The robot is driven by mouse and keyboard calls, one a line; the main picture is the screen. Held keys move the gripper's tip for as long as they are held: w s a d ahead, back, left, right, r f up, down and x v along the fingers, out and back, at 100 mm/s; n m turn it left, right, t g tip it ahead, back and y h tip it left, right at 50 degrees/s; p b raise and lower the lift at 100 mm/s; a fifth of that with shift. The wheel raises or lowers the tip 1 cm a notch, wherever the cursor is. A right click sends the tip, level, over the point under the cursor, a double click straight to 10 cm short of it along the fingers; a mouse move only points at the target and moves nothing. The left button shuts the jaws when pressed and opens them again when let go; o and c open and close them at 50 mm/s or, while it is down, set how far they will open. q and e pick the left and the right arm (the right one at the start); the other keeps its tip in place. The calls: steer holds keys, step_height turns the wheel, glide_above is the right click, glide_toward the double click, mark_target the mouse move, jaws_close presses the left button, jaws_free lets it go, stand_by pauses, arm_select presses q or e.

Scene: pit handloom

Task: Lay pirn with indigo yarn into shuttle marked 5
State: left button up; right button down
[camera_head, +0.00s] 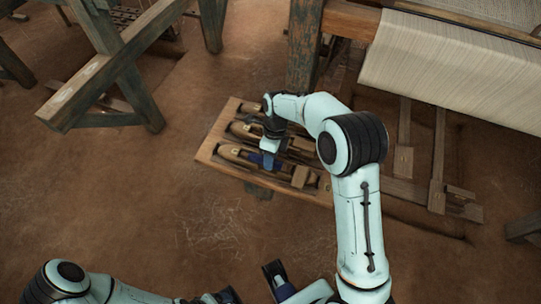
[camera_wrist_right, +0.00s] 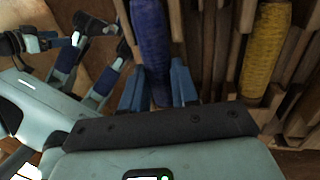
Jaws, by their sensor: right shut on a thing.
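The pirn with indigo yarn (camera_wrist_right: 152,45) is between the blue fingers of my right gripper (camera_wrist_right: 158,88), which is shut on it. In the head view my right gripper (camera_head: 267,160) is low over the nearest shuttle (camera_head: 234,153) on a wooden board (camera_head: 207,157). The pirn lies roughly along that shuttle; whether it rests inside the hollow is hidden by the gripper. The shuttles carry small pale labels, too small to read, so I cannot tell which is marked 5. My left gripper (camera_head: 252,287) is empty and open at the bottom edge.
More shuttles lie side by side behind the nearest one. A pirn with yellow yarn (camera_wrist_right: 266,50) shows in the wrist view. The loom post (camera_head: 305,45) and pale cloth (camera_head: 440,65) stand behind. A wooden trestle (camera_head: 115,70) is at left. The earth floor in front is clear.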

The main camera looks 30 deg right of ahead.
stand_by(0.4)
steer(key=c, duration=0.8)
jaws_free()
step_height(320, 180, up, 6)
steer(key=p, duration=0.6)
steer(key=shift+r, duration=0.2)
steer(key=shift+r+p, duration=0.65)
steer(key=shift+r, duration=0.2)
arm_select(q)
step_height(320, 180, up, 7)
steer(key=w, duration=0.2)
arm_select(e)
steer(key=shift+f, duration=0.1)
arm_select(q)
steer(key=shift+s, duration=0.1)
